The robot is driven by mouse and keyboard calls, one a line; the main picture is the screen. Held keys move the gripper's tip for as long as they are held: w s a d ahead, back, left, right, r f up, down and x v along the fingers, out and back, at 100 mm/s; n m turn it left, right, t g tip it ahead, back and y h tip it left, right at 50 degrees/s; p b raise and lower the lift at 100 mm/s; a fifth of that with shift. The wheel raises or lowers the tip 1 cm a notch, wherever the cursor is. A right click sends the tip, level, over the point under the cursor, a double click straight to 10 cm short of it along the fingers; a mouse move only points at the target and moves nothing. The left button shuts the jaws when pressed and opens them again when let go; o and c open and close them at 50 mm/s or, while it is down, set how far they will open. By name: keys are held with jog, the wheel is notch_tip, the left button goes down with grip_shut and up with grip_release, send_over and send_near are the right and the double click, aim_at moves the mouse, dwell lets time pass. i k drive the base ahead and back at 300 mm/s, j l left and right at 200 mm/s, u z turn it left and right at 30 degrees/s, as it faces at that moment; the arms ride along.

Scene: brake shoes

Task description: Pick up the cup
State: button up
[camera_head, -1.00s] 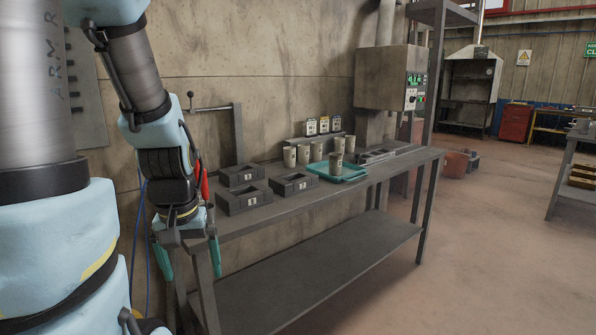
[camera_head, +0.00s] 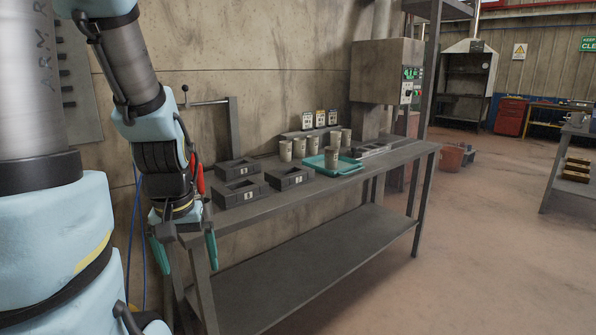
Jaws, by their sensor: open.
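Several beige cups stand upright on the workbench (camera_head: 330,187). One cup (camera_head: 331,158) stands on a teal tray (camera_head: 343,168). Another cup (camera_head: 285,151) and a cup beside it (camera_head: 299,148) stand to the left of the tray. Two more cups stand behind it, one at the back right (camera_head: 346,137) and one slightly left of that (camera_head: 335,139). My gripper (camera_head: 183,256) points down at the bench's near left end, with its teal fingers apart. It is open and empty, well away from the cups.
Dark open boxes with number labels, one of them in front (camera_head: 290,178), lie between my gripper and the cups. A wall lies along the bench's back.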

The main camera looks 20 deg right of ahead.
aim_at(330, 153)
jog(key=i+l+u, duration=0.1)
jog(key=l, duration=0.55)
jog(key=i+l+u, duration=0.1)
jog(key=i+l, duration=0.2)
jog(key=l, duration=0.35)
jog(key=i+l+u, duration=0.15)
jog(key=l, duration=0.5)
jog(key=i+l+u, duration=0.1)
jog(key=l, duration=0.6)
jog(key=i+l+u, duration=0.1)
jog(key=l, duration=0.6)
jog(key=i+l+u, duration=0.1)
jog(key=l, duration=0.6)
jog(key=l+u, duration=0.9)
jog(key=k+l+u, duration=0.1)
jog(key=l+u, duration=0.2)
jog(key=u, duration=0.2)
jog(key=k+l+u, duration=0.1)
jog(key=l+u, duration=0.2)
jog(key=u, duration=0.2)
jog(key=k+l+u, duration=0.15)
jog(key=u, duration=0.3)
jog(key=k+l+u, duration=0.2)
jog(key=u, duration=0.3)
